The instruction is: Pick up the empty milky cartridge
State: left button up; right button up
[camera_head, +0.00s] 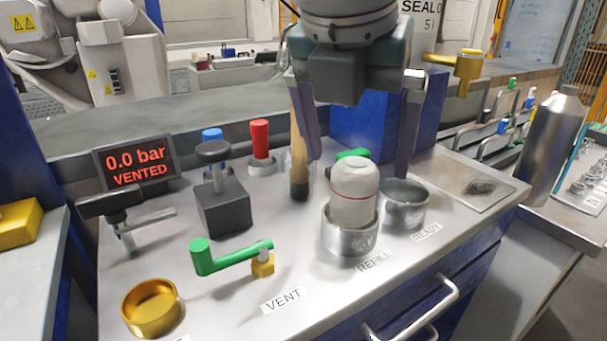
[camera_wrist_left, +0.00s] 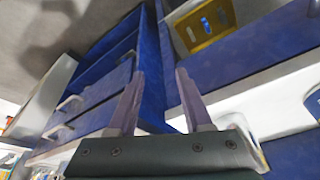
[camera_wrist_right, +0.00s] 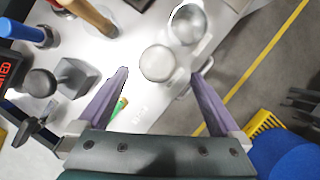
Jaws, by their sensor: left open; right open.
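The milky white cartridge (camera_head: 354,190) with a thin red line stands upright in the metal cup (camera_head: 350,243) labelled REFILL. Its round top also shows in the right wrist view (camera_wrist_right: 157,63), between the fingertips but not gripped. My right gripper (camera_head: 358,165) is open above the cartridge, with one finger to each side; it also shows in the right wrist view (camera_wrist_right: 160,74). My left gripper (camera_wrist_left: 160,70) is open and empty in its own wrist view, facing blue drawers; it is outside the head view. Whether the cartridge is empty cannot be seen.
An empty metal cup (camera_head: 405,208) labelled READY stands right of the cartridge. A wooden-handled brush (camera_head: 299,160) stands to the left. A green lever (camera_head: 230,255), a black knob valve (camera_head: 222,205), a yellow ring (camera_head: 151,308) and a display (camera_head: 136,164) reading 0.0 bar VENTED are further left.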

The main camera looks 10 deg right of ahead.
aim_at(353, 171)
jog(key=x, duration=0.4)
jog(key=shift+w+a+f, duration=0.1)
jog(key=shift+a+f, duration=0.1)
jog(key=shift+f, duration=0.05)
jog(key=shift+c, duration=0.4)
jog(key=c, duration=1.5)
